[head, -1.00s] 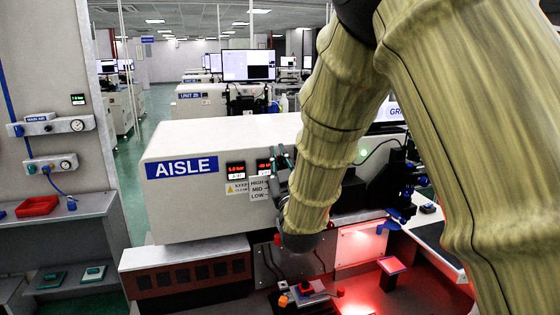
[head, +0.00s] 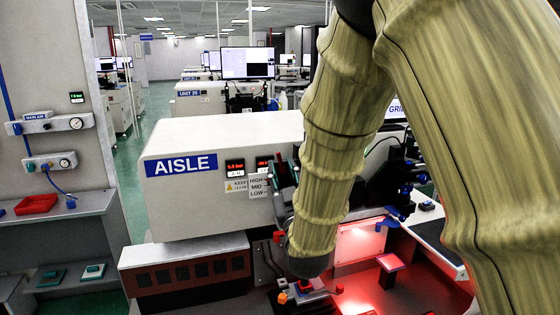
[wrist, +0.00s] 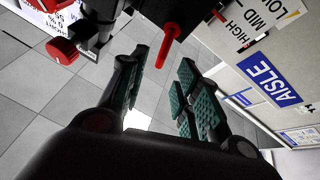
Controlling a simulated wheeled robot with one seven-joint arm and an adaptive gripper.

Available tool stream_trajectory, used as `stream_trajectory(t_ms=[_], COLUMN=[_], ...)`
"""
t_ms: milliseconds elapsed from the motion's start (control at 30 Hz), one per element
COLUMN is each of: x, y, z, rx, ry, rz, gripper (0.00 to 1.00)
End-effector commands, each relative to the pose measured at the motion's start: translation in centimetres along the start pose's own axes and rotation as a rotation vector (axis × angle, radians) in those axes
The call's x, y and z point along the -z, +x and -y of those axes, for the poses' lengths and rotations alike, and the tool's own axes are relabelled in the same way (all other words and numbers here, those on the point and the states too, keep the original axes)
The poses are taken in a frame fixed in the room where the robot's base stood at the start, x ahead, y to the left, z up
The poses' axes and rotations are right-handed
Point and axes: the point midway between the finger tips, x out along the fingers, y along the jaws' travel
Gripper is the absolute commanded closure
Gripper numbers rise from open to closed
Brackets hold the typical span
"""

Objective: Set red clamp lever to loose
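My gripper (wrist: 160,94) is open in the wrist view, with teal pads on its fingers and only floor between them. A red rod-like lever (wrist: 169,46) sticks out of a black block just beyond the fingertips, apart from them. A red round knob (wrist: 63,51) on a dark fitting is at the upper left. I cannot tell for certain which is the clamp lever, and no loose marking is readable. In the head view my gripper (head: 284,176) shows beside the HIGH-MID-LOW label (head: 259,186), partly behind my arm. A red knob (head: 279,237) shows below it.
The white AISLE housing (head: 220,150) stands close by; its side (wrist: 285,100) shows at right in the wrist view. A red-lit work area (head: 385,295) with small fixtures lies at lower right. A red tray (head: 36,204) is on the left shelf. The green aisle floor is clear.

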Motion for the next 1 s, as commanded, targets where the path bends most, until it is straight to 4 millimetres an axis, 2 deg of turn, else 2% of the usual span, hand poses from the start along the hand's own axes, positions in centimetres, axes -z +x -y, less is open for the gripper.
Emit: stream_trajectory(t_ms=[200,400,867,1000], x=[-0.1,0.0,-0.1,-1.1], y=[-3.7,-5.6,-6.2,-6.8], z=[0.0,-0.1,0.1,1.4], rx=[0.000,-0.001,-0.001,-0.001], ry=[-0.001,-0.001,0.006,0.109], rz=[0.003,0.001,0.002,0.034], gripper=[0.68,0.68,0.68,0.68])
